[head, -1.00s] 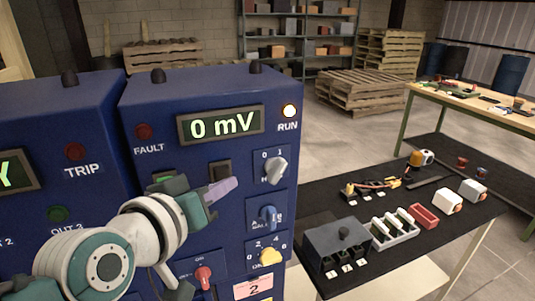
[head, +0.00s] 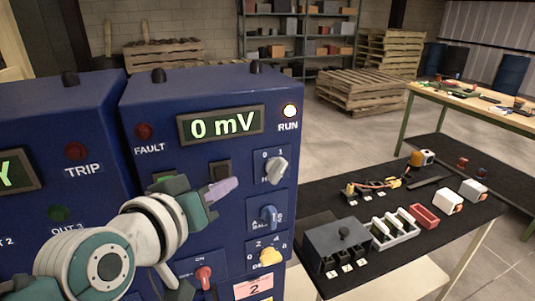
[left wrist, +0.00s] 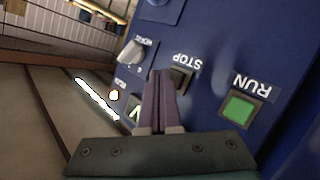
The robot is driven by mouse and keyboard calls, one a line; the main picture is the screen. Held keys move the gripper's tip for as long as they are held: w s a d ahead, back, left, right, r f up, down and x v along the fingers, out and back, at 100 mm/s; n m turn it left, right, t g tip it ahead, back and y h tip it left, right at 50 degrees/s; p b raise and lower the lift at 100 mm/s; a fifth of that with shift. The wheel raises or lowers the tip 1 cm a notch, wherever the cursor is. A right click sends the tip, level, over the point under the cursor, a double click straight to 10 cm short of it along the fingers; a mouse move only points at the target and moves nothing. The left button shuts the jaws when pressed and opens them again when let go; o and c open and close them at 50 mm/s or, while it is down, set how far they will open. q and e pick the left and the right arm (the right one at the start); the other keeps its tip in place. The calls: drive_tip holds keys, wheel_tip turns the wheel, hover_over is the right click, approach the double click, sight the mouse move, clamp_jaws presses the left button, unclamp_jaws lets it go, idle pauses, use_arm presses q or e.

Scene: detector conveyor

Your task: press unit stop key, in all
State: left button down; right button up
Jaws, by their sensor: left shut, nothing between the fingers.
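The blue unit (head: 230,95) faces me, its display (head: 220,124) reading 0 mV. Its dark square stop key (head: 220,169) shows just above my left gripper's fingers in the head view. In the left wrist view the stop key (left wrist: 181,77) lies beside the fingertips, its left part hidden behind them; I cannot tell whether they touch it. The green run key (left wrist: 237,108) is to its right; in the head view it (head: 163,176) is partly covered by my gripper. My left gripper (head: 234,184) is shut and empty. My right gripper is not in view.
The lit RUN lamp (head: 290,111) and dark FAULT lamp (head: 143,131) flank the display. A second blue unit (head: 60,110) stands left. A black-topped table (head: 400,260) with parts is right.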

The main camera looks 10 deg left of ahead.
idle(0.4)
use_arm(q)
drive_tip(key=shift+w+a, duration=0.25)
drive_tip(key=shift+w, duration=0.1)
drive_tip(key=shift+w+a+b, duration=0.3)
drive_tip(key=shift+w+b, duration=0.05)
drive_tip(key=shift+w, duration=0.05)
idle(0.8)
drive_tip(key=shift+s+d+p, duration=0.55)
drive_tip(key=shift+s+p, duration=0.1)
drive_tip(key=shift+s, duration=0.1)
